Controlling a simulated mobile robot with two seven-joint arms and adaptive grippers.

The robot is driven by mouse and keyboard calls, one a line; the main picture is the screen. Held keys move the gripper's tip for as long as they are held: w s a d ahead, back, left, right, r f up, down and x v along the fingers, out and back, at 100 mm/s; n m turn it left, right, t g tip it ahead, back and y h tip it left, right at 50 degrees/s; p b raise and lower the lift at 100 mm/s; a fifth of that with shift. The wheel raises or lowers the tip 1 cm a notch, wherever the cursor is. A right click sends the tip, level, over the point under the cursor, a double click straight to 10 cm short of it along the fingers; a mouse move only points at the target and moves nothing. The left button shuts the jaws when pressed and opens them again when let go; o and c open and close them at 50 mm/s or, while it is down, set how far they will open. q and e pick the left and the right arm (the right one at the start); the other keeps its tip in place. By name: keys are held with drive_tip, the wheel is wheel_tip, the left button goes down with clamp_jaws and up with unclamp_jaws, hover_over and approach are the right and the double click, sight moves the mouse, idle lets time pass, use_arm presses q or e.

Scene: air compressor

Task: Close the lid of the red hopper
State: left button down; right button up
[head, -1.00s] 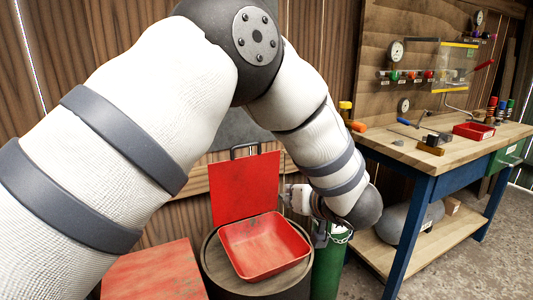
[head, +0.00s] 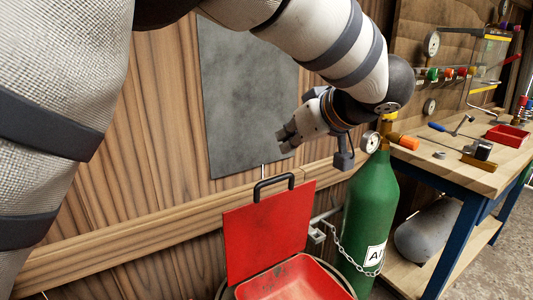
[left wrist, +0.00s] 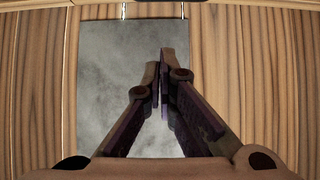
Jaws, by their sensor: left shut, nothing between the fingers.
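The red hopper (head: 292,284) is at the bottom of the head view, with its lower part cut off by the frame. Its red lid (head: 266,232) stands upright at the back, open, with a dark handle (head: 274,184) on its top edge. My left gripper (head: 284,142) is above the lid and a little right of the handle, apart from both. It is shut and empty. In the left wrist view its fingers (left wrist: 163,75) meet in front of a grey panel; neither hopper nor lid shows there. My right gripper is not in view.
A green gas cylinder (head: 371,210) with a gauge and chain stands right of the hopper, close below my left forearm. A workbench (head: 490,175) with tools and a red tray (head: 508,137) is further right. The grey panel (head: 240,95) hangs on the wooden wall behind.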

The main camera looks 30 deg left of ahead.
use_arm(q)
drive_tip(key=w+a+f, duration=0.1)
drive_tip(key=a+f, duration=0.2)
drive_tip(key=f, duration=0.3)
drive_tip(key=shift+w+f, duration=0.4)
